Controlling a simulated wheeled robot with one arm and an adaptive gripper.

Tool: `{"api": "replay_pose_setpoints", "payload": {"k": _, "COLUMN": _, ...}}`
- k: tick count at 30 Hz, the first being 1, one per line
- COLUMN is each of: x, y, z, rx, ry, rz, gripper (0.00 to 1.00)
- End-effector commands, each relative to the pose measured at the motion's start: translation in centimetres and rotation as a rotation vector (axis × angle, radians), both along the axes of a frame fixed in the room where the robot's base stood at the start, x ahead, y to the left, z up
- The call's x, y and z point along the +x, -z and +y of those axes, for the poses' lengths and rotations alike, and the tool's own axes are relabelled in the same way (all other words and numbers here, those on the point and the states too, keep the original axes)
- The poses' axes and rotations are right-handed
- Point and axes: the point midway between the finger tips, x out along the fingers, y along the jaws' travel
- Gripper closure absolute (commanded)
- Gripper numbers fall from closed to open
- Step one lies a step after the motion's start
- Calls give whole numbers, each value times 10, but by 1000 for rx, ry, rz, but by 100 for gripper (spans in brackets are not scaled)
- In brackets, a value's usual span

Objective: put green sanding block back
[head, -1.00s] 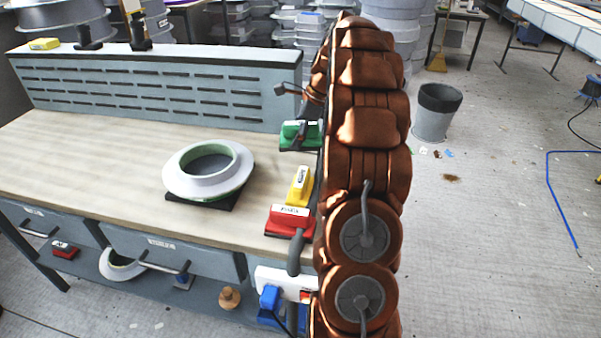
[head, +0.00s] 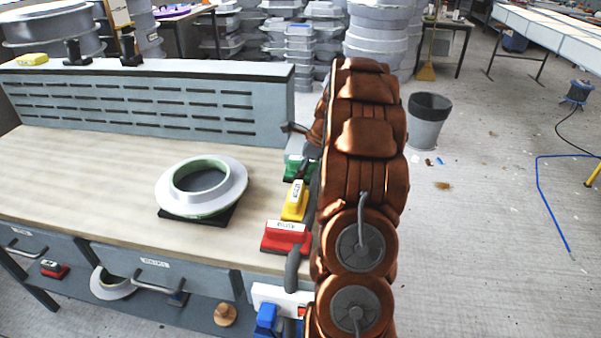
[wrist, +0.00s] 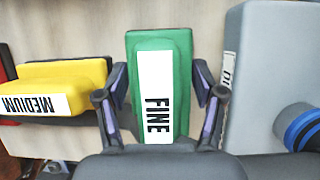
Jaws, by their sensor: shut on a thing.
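The green sanding block (head: 293,168), labelled FINE, is at the right end of the bench, just behind the yellow block. My arm hides its right part in the head view. In the wrist view my gripper (wrist: 160,88) is shut on the green block (wrist: 180,50), one finger on each long side. I cannot tell whether the block touches the bench top. The yellow block (head: 295,202), labelled MEDIUM, also shows left of the gripper in the wrist view (wrist: 75,75). The red block (head: 285,238) is in front of the yellow one.
A round mould (head: 235,187) sits on a dark pad left of the blocks. A slotted panel (head: 130,105) runs along the bench's back. A grey box-like thing (wrist: 275,70) stands close right of the gripper in the wrist view. The bench's left part (head: 80,170) is clear.

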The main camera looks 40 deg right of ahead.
Motion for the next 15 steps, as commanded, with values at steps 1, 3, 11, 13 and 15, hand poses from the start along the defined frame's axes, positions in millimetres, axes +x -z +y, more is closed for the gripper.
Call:
{"api": "replay_pose_setpoints", "payload": {"k": 1, "x": 0, "y": 6, "z": 1, "rx": 3, "ry": -1, "rz": 2, "gripper": 70}}
{"api": "replay_pose_setpoints", "payload": {"k": 3, "x": -1, "y": 13, "z": 2, "rx": 4, "ry": -1, "rz": 3, "gripper": 70}}
{"api": "replay_pose_setpoints", "payload": {"k": 11, "x": 0, "y": 15, "z": 1, "rx": 1, "ry": -2, "rz": 1, "gripper": 70}}
{"api": "replay_pose_setpoints", "payload": {"k": 13, "x": 0, "y": 15, "z": 1, "rx": 2, "ry": -2, "rz": 1, "gripper": 70}}
{"api": "replay_pose_setpoints", "payload": {"k": 15, "x": 0, "y": 17, "z": 1, "rx": 1, "ry": -2, "rz": 1, "gripper": 30}}
